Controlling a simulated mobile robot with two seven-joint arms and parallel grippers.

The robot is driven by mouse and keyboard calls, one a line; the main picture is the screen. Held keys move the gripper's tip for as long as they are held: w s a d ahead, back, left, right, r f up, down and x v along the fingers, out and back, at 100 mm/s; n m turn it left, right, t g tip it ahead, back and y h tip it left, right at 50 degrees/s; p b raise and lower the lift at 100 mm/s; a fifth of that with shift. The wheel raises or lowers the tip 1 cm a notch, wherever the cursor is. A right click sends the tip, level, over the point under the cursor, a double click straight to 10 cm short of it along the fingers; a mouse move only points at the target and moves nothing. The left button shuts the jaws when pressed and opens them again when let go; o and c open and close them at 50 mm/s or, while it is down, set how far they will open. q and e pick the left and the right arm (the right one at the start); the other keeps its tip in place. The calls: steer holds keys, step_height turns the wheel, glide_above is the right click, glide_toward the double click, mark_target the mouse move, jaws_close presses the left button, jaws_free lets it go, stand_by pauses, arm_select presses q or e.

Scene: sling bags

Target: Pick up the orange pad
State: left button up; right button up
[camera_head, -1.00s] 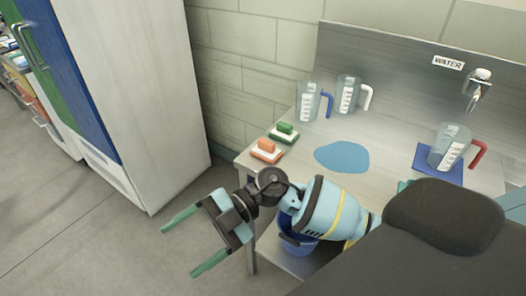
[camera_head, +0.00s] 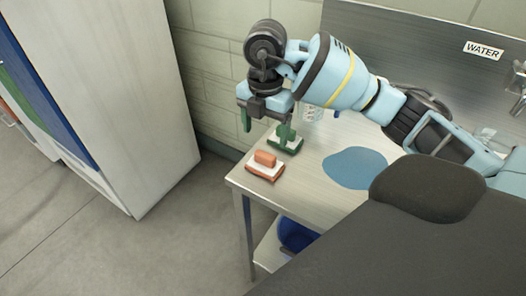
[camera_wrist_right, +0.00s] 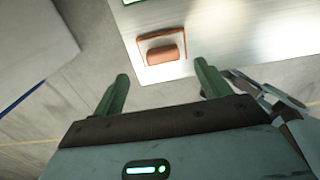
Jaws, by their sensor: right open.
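The orange pad (camera_head: 265,165) has a raised orange grip on a white and orange base. It lies flat near the front left corner of the steel table (camera_head: 311,187). In the right wrist view the orange pad (camera_wrist_right: 163,49) lies ahead of the fingertips, between their lines and apart from them. My right gripper (camera_head: 265,133) is open and empty, pointing down above the table's left edge, just behind the pad in the head view. It also shows in the right wrist view (camera_wrist_right: 160,80). My left gripper is not in view.
A green pad (camera_head: 286,141) lies behind the orange one, partly covered by a finger of my right gripper. A blue puddle-shaped patch (camera_head: 355,168) lies to the right. A blue bucket (camera_head: 297,235) stands on the lower shelf. A tall cabinet (camera_head: 120,90) stands at left.

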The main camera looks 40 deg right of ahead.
mark_target(265, 154)
steer(key=shift+w+d, duration=0.1)
steer(key=shift+s+f, duration=0.1)
steer(key=shift+s, duration=0.1)
steer(key=shift+s+a+f, duration=0.1)
steer(key=shift+a+f, duration=0.1)
steer(key=shift+f, duration=1.1)
step_height(265, 154, down, 5)
steer(key=shift+a+r, duration=0.1)
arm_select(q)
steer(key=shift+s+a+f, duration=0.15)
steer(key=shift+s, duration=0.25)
